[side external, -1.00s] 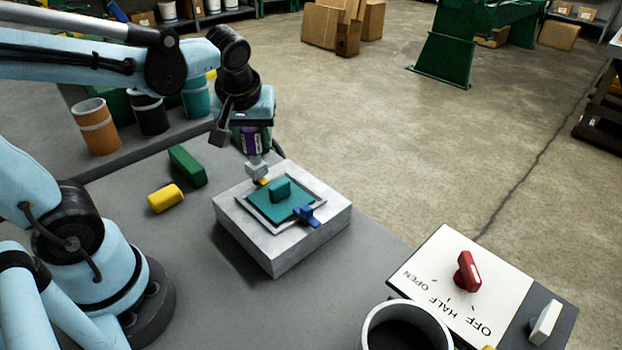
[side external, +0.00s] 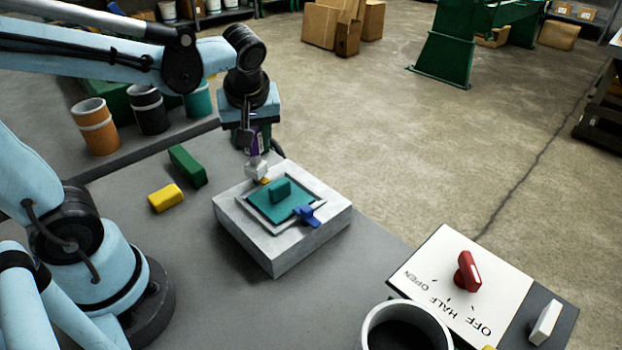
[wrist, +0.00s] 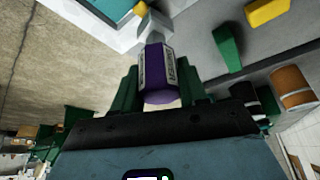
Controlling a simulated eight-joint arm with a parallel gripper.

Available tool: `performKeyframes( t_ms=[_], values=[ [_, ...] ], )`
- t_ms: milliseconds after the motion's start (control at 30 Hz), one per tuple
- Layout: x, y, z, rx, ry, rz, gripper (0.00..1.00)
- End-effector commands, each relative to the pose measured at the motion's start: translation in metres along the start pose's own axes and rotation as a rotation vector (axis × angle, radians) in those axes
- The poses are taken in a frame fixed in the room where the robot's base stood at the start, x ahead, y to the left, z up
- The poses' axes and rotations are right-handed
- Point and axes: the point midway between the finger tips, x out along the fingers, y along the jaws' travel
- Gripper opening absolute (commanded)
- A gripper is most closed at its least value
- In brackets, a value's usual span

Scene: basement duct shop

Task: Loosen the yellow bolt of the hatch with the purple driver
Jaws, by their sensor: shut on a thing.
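My gripper (side external: 253,128) is shut on the purple driver (side external: 257,146) and holds it upright above the far-left corner of the hatch. The driver's purple grip also shows in the wrist view (wrist: 157,72), between the fingers. Its light grey head (side external: 256,169) is down at the yellow bolt (side external: 265,181), which is mostly hidden, so I cannot tell how well they are seated. The hatch is a teal panel (side external: 290,208) with a teal handle (side external: 280,190), set in a light grey block (side external: 260,242). A blue bolt (side external: 306,215) sits at its near-right edge.
A yellow block (side external: 166,198) and a green block (side external: 188,166) lie on the table left of the hatch. A panel with a red knob (side external: 468,271) and a grey cylinder (side external: 405,315) stand at front right. Several cups, one orange (side external: 97,126), stand at back left.

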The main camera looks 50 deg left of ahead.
Motion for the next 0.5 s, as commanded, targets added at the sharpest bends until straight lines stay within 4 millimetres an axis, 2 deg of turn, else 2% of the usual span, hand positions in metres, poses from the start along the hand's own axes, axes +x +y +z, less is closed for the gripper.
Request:
performKeyframes(
  t_ms=[133,367,500],
  values=[
    [-0.0001,0.0004,-0.0001,-0.046,0.000,-0.019,0.12],
    [-0.0001,-0.0011,-0.0001,-0.246,0.000,-0.102,0.12],
    [-0.0001,-0.0020,0.0002,-0.279,0.001,-0.116,0.12]
  ],
)
